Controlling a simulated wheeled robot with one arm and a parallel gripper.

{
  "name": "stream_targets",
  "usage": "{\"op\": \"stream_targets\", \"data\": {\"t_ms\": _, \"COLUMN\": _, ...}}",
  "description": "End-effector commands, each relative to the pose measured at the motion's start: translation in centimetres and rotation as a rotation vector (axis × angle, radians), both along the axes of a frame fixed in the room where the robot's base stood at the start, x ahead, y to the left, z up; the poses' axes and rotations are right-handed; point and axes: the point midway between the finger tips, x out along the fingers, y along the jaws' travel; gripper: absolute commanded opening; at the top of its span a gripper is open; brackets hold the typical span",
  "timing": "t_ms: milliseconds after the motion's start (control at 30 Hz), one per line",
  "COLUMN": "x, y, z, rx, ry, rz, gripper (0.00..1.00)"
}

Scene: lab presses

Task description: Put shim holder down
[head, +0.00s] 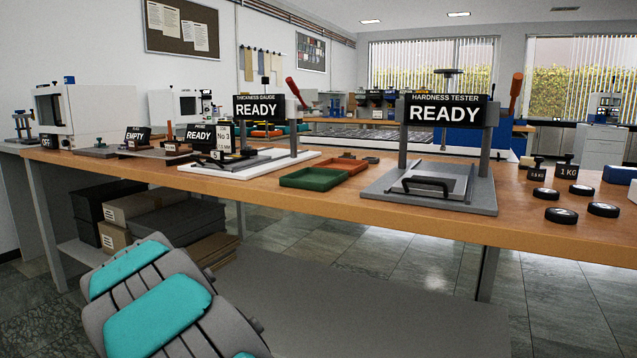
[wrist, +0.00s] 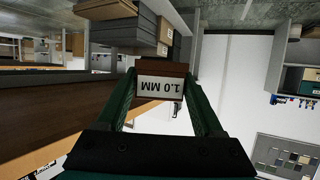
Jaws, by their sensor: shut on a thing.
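The shim holder (wrist: 161,87), a small block with a brown edge and a white label reading "1.0 MM", shows upside down in the wrist view. My gripper (wrist: 163,78) has green fingers on either side of the holder and is shut on it. The holder is off any surface, as far as the wrist view shows. I cannot make out the gripper or the held holder in the head view, where only part of my arm shows at the lower left.
The wooden bench (head: 400,220) crosses the head view. It carries the thickness gauge (head: 259,108), the hardness tester (head: 443,114), a green tray (head: 315,178), a red tray (head: 343,166) and several weights at the right. Boxes (head: 115,237) sit on the lower shelf.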

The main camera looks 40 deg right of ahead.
Motion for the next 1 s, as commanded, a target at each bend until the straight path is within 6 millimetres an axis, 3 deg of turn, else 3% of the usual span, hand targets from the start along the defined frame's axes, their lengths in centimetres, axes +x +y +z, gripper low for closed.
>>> {"op": "stream_targets", "data": {"t_ms": 200, "x": 1.8, "y": -2.6, "z": 6.8, "rx": 0.005, "ry": -0.007, "rz": -0.149, "gripper": 0.14}}
{"op": "stream_targets", "data": {"t_ms": 467, "x": 0.4, "y": -8.0, "z": 14.7, "rx": 0.006, "ry": -0.009, "rz": -0.379, "gripper": 0.14}}
{"op": "stream_targets", "data": {"t_ms": 700, "x": -3.4, "y": -13.4, "z": 20.2, "rx": 0.007, "ry": -0.007, "rz": -0.603, "gripper": 0.14}}
{"op": "stream_targets", "data": {"t_ms": 1000, "x": -9.5, "y": -19.0, "z": 24.1, "rx": 0.006, "ry": -0.004, "rz": -0.845, "gripper": 0.14}}
